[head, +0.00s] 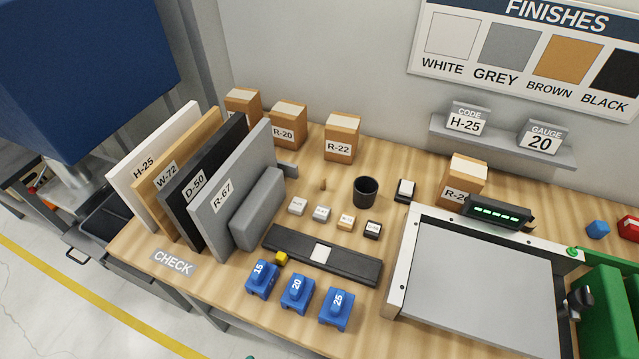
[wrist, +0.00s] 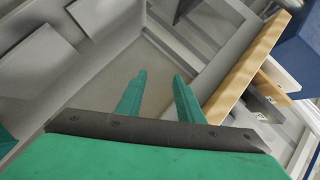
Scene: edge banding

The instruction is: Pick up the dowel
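The dowel (head: 323,184) looks like a small, thin tan peg standing upright on the wooden bench, left of a black cup (head: 366,191) and behind a row of small labelled blocks. I do not make it out in the wrist view. My gripper (wrist: 158,88) shows in the wrist view with two green fingers apart and nothing between them. It is open and away from the dowel. The head view does not show the fingers.
Upright panels (head: 228,200) and a grey block (head: 258,208) stand left of the dowel. Boxes, including R-22 (head: 342,138), stand behind it. A dark rail (head: 350,265) and several blue blocks (head: 297,293) lie in front. A grey-topped machine (head: 484,280) is at right.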

